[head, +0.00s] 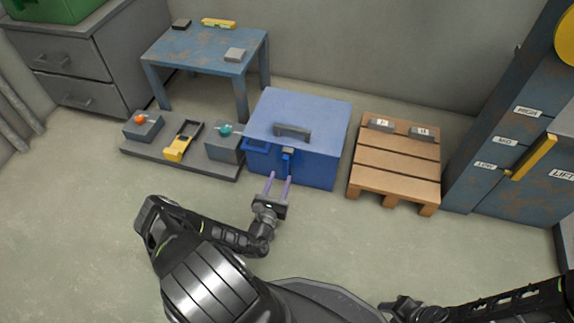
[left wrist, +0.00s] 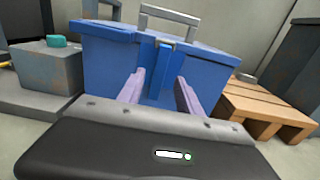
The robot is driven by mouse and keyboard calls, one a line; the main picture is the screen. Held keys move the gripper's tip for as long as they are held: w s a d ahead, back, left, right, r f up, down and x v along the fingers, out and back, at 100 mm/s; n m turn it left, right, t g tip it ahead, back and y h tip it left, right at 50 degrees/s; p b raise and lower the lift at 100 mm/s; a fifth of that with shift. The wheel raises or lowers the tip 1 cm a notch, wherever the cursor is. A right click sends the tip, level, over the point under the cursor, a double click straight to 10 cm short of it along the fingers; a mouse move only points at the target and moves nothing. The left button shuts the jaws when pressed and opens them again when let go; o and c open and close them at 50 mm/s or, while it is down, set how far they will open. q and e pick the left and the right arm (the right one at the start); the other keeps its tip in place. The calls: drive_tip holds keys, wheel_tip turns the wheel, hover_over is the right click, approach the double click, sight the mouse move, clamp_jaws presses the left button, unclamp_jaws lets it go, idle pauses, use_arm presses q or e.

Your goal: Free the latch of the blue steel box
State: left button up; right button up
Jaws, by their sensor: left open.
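The blue steel box (head: 318,118) stands on the floor in the middle of the head view, with its lid down and a grey handle (head: 292,132) on top.
Left of the box is a grey base (head: 180,166) with a yellow device (head: 178,147) and two grey blocks with orange and teal knobs. A wooden pallet (head: 396,166) with two labelled grey blocks stands to the right. A blue table (head: 190,48) is behind. The front floor is clear.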

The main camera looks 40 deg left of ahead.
sight(285, 167)
use_arm(q)
drive_tip(key=b+x, duration=0.3)
drive_tip(key=x, duration=0.3)
drive_tip(key=shift+w+a+f, duration=0.15)
drive_tip(key=shift+w, duration=0.2)
drive_tip(key=shift+w+a, duration=0.15)
drive_tip(key=shift+w, duration=0.2)
drive_tip(key=shift+c, duration=0.3)
clamp_jaws()
